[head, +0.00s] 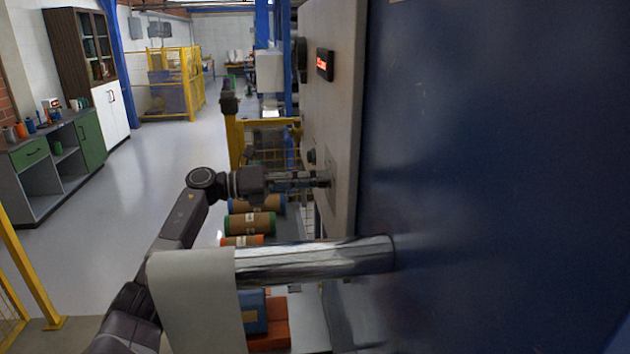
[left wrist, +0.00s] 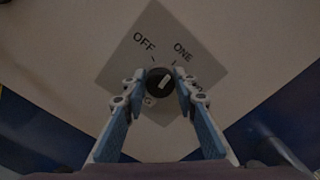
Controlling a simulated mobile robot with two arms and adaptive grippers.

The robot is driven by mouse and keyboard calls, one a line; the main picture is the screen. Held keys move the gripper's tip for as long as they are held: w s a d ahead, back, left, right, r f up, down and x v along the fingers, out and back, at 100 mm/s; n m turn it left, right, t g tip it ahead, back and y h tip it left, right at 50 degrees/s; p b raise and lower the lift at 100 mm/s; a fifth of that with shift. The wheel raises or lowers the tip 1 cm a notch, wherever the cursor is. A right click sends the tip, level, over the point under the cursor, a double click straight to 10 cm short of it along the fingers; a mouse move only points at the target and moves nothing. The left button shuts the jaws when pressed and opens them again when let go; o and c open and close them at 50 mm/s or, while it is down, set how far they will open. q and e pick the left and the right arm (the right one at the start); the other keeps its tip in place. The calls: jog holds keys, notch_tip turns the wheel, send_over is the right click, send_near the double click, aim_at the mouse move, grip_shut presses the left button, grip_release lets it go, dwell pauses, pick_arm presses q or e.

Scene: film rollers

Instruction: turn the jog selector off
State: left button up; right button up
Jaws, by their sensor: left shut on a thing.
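The jog selector (left wrist: 158,82) is a round black knob with a white pointer mark, on a grey diamond-shaped plate (left wrist: 160,22) in the left wrist view. The plate reads OFF at upper left and ONE at upper right; a third label at right is partly hidden by a finger. The white mark leans up and right, towards ONE. My left gripper (left wrist: 159,90) has its two fingers on either side of the knob, shut on it. In the head view my left gripper (head: 322,180) reaches the panel face, and the knob is hidden there. My right gripper is not in view.
The beige panel (head: 335,120) carries a red-lit display (head: 324,65) and another black knob (head: 311,156) just above my gripper. Brown rolls (head: 250,223) lie beyond. Open floor is at left.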

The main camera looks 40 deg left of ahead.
pick_arm(q)
jog(key=n+p, duration=0.1)
jog(key=n, duration=0.4)
jog(key=n+p, duration=0.1)
jog(key=n, duration=0.4)
jog(key=shift+a+f+n, duration=0.1)
jog(key=shift+f+n, duration=0.1)
jog(key=shift+n, duration=0.2)
dwell(0.4)
jog(key=o, duration=1.2)
jog(key=shift+c, duration=0.2)
jog(key=shift+a, duration=0.1)
jog(key=v, duration=1.2)
